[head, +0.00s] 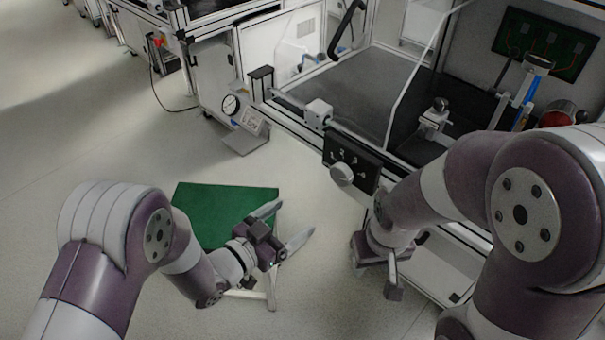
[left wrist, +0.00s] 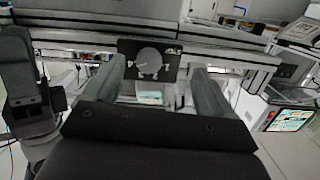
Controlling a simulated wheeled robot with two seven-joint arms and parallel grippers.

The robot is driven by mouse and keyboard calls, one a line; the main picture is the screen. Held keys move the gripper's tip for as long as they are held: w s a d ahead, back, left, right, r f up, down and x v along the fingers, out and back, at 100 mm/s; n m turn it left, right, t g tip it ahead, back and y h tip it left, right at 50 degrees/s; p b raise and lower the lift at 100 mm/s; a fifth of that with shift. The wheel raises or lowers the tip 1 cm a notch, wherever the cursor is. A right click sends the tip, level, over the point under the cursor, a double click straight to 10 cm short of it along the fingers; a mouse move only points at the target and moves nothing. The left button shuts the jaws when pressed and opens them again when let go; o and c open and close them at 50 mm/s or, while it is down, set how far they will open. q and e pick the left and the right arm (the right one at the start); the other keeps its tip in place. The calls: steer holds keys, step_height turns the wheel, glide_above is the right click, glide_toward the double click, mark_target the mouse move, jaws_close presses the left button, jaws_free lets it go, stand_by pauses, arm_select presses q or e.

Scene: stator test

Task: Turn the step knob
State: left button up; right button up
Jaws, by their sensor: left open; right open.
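The step knob (head: 342,174) is a round pale-grey knob on a black panel (head: 366,166) with white marks, at the front edge of the test bench. In the left wrist view the knob (left wrist: 149,61) shows between my left fingers, ahead of them. My left gripper (head: 297,215) is open and empty, to the lower left of the knob and apart from it, its fingers pointing toward the bench. My right gripper (head: 376,272) is open and points down, below and to the right of the knob, with no object visible in it.
A green-topped stand (head: 215,212) is behind my left gripper. A white block (head: 318,113) sits on the rail near the panel. Open floor lies to the left.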

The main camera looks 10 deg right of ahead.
mark_target(338, 178)
arm_select(q)
steer(key=shift+t+h, duration=0.3)
steer(key=shift+h, duration=0.3)
steer(key=w+d+r, duration=0.1)
steer(key=w+d, duration=0.1)
steer(key=d, duration=0.1)
steer(key=w+d+r, duration=0.1)
steer(key=w+d, duration=0.1)
steer(key=d, duration=0.2)
steer(key=w+d+r+b, duration=0.1)
steer(key=w+d, duration=0.2)
steer(key=d, duration=0.1)
steer(key=shift+d, duration=0.1)
steer(key=c, duration=1.1)
